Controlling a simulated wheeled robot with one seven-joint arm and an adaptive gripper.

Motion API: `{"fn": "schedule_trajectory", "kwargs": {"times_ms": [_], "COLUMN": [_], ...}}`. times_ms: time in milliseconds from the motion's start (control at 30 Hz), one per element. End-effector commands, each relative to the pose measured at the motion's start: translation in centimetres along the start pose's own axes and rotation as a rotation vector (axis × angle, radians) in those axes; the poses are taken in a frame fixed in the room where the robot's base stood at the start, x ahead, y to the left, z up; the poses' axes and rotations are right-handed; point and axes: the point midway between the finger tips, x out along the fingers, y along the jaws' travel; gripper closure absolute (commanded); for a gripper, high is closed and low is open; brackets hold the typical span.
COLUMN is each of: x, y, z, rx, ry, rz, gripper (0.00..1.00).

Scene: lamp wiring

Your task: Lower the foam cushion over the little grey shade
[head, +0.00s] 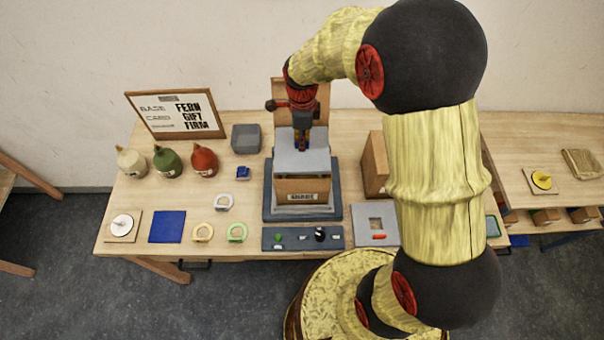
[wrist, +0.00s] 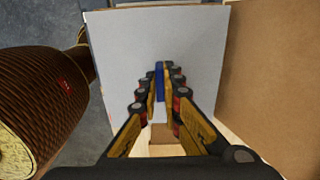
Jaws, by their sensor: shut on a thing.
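A flat pale grey slab (head: 290,160), which looks like the foam cushion, lies level across the top of a brown carton (head: 290,187). It also fills the middle of the wrist view (wrist: 125,60). My gripper (head: 303,146) points down at the slab's middle from above. In the wrist view my gripper (wrist: 160,85) is shut on a narrow blue tab (wrist: 159,72) in front of the slab. I cannot tell whether the slab rests on the carton or hangs just above it. The little grey shade cannot be made out; anything under the slab is hidden.
The carton stands on a dark blue-grey base (head: 270,207); a brown flap (head: 284,92) rises behind. A brown box (head: 374,165) stands close to the right. A grey bin (head: 246,138) and three bottles (head: 168,162) are left. A tool strip (head: 270,240) lies in front.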

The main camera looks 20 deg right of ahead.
Motion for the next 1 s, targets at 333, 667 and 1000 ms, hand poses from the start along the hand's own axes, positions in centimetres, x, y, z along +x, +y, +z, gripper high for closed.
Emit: {"fn": "schedule_trajectory", "kwargs": {"times_ms": [333, 667, 1000], "x": [0.0, 0.6, 1.5], "y": [0.0, 0.0, 0.0], "z": [0.0, 0.0, 0.0], "rx": [0.000, 0.000, 0.000], "ry": [0.000, 0.000, 0.000], "rz": [0.000, 0.000, 0.001], "gripper": [1.00, 1.00, 1.00]}}
